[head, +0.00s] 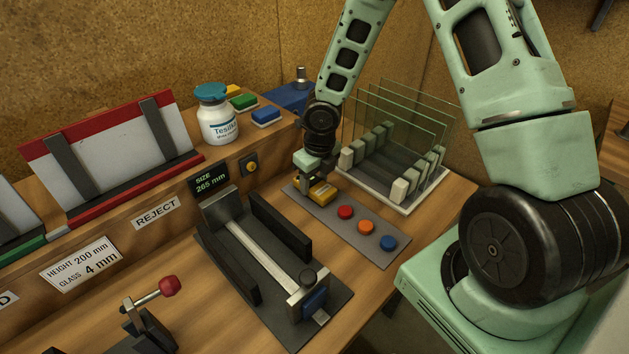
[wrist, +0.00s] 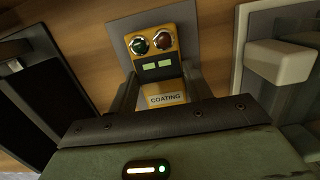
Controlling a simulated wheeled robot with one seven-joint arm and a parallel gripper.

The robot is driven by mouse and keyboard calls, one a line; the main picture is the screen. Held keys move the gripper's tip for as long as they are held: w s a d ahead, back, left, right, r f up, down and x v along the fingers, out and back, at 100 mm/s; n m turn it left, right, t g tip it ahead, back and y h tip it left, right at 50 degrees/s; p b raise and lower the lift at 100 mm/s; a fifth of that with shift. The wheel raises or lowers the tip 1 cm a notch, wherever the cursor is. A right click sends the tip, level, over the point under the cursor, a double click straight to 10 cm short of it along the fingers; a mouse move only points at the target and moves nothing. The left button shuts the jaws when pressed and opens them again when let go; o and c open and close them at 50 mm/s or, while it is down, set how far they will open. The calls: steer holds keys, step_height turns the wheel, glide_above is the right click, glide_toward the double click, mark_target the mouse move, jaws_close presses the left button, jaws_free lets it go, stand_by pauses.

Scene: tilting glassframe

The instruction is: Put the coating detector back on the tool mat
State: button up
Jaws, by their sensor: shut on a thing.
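The coating detector (head: 321,191) is a small yellow block. In the wrist view the coating detector (wrist: 164,70) shows a green and a red-brown round lens, two pale green windows and a COATING label. My gripper (head: 311,182) points down and is shut on it, with one finger on each side in the wrist view (wrist: 161,88). The tool mat (head: 331,212) is a grey strip carrying a red, an orange and a blue round piece. The detector is over the mat's far left end. Whether its underside touches the mat is hidden.
A rack (head: 405,205) with upright glass panes stands just behind the mat. A dark clamp fixture (head: 270,250) lies to the left. A white bottle (head: 217,122) and coloured blocks stand on the raised shelf. A red-knobbed lever (head: 168,286) is at front left.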

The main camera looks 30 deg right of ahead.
mark_target(319, 186)
steer(key=o, duration=1.1)
steer(key=shift+f, duration=0.1)
steer(key=shift+o, duration=0.2)
step_height(319, 186, up, 12)
steer(key=s+p, duration=0.1)
steer(key=p, duration=0.3)
steer(key=s+a+r+m, duration=0.6)
steer(key=s+a+m, duration=0.3)
steer(key=s+m, duration=0.3)
steer(key=s+a+r+m+g, duration=0.1)
steer(key=s+a+r+m, duration=0.4)
steer(key=s+a+m, duration=0.5)
steer(key=s+m, duration=0.2)
steer(key=m, duration=0.6)
steer(key=shift+s+r, duration=0.3)
steer(key=shift+r, duration=0.1)
